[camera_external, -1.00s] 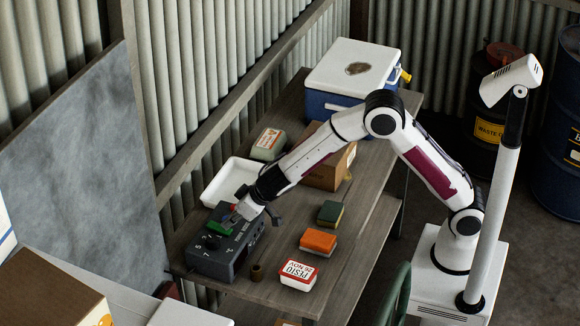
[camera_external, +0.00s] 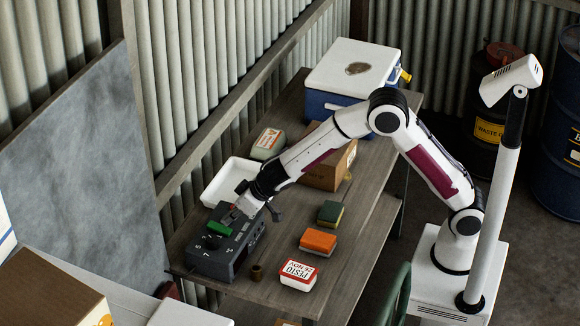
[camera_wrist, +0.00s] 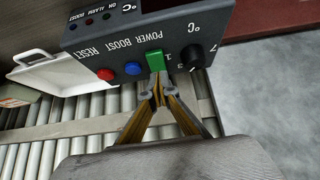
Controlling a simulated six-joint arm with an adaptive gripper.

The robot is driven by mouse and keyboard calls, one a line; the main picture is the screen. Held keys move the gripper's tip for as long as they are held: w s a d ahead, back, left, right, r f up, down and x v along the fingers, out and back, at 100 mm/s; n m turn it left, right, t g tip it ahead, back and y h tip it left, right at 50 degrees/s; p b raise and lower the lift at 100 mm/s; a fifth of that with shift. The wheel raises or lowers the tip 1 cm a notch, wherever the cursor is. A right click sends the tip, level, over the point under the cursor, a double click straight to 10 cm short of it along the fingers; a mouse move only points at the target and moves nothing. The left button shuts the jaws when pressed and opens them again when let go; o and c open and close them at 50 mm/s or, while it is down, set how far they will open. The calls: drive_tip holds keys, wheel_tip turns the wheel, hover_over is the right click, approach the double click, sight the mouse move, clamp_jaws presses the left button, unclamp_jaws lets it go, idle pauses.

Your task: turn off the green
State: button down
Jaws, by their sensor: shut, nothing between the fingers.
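The green switch (camera_wrist: 154,60) stands out from the face of a dark grey control box (camera_wrist: 95,45), between a blue button and a black dial. It also shows in the external view (camera_external: 219,229) on top of the box (camera_external: 205,262). My gripper (camera_wrist: 159,82) is shut and empty, its fingertips right beside the lower end of the green switch. I cannot tell whether they touch it. In the external view my gripper (camera_external: 232,214) is low over the box, just behind the green switch.
A blue button (camera_wrist: 132,68), a red button (camera_wrist: 105,74) and a black dial (camera_wrist: 192,56) sit close to the green switch. A white tray (camera_external: 232,178) lies behind the box. An orange sponge (camera_external: 318,241) and a pesto tub (camera_external: 298,275) are to the right.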

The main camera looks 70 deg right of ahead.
drive_tip(key=shift+s+r, duration=0.15)
drive_tip(key=shift+r, duration=1.2)
drive_tip(key=s+r, duration=0.6)
drive_tip(key=s, duration=0.2)
drive_tip(key=shift+r, duration=0.15)
